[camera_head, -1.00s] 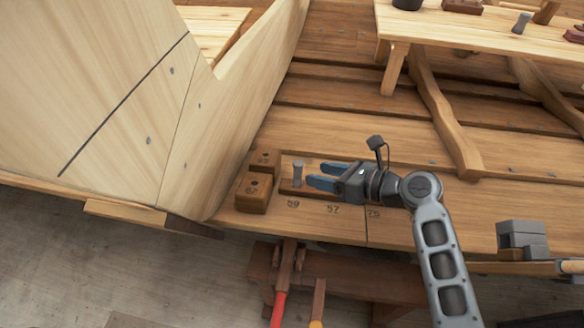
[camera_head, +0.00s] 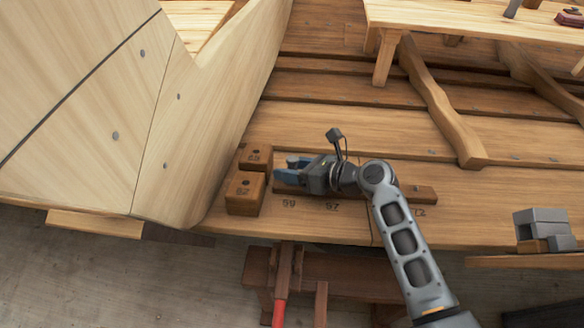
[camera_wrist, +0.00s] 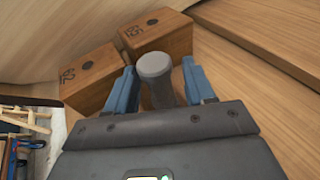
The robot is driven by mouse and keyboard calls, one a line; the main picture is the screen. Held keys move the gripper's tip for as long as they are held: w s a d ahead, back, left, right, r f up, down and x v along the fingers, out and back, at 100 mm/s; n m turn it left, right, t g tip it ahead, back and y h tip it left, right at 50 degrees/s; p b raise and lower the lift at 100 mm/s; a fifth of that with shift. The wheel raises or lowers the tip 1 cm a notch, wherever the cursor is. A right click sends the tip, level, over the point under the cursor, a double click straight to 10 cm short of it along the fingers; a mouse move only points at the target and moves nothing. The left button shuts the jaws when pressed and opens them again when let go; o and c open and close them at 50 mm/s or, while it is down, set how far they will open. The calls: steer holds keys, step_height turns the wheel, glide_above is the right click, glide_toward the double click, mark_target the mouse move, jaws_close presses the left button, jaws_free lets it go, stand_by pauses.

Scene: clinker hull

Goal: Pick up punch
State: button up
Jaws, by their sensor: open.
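The punch (camera_wrist: 156,72) is a grey metal peg with a rounded head, standing upright in the wrist view. My gripper (camera_wrist: 160,85) is open, with one blue finger on each side of the punch. A narrow gap shows on the right; on the left the finger is very close, and I cannot tell whether it touches. In the head view my gripper (camera_head: 280,171) is low over the plank, and the punch's head (camera_head: 293,160) shows only partly, between the fingers.
Two wooden blocks with holes and numbers, a front block (camera_head: 245,192) and a rear block (camera_head: 256,157), stand just left of my gripper. The pale hull planking (camera_head: 150,110) rises further left. Grey blocks (camera_head: 543,228) lie at the far right. A bench (camera_head: 470,22) stands behind.

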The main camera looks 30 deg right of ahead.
steer(key=shift+x, duration=0.9)
jaws_close()
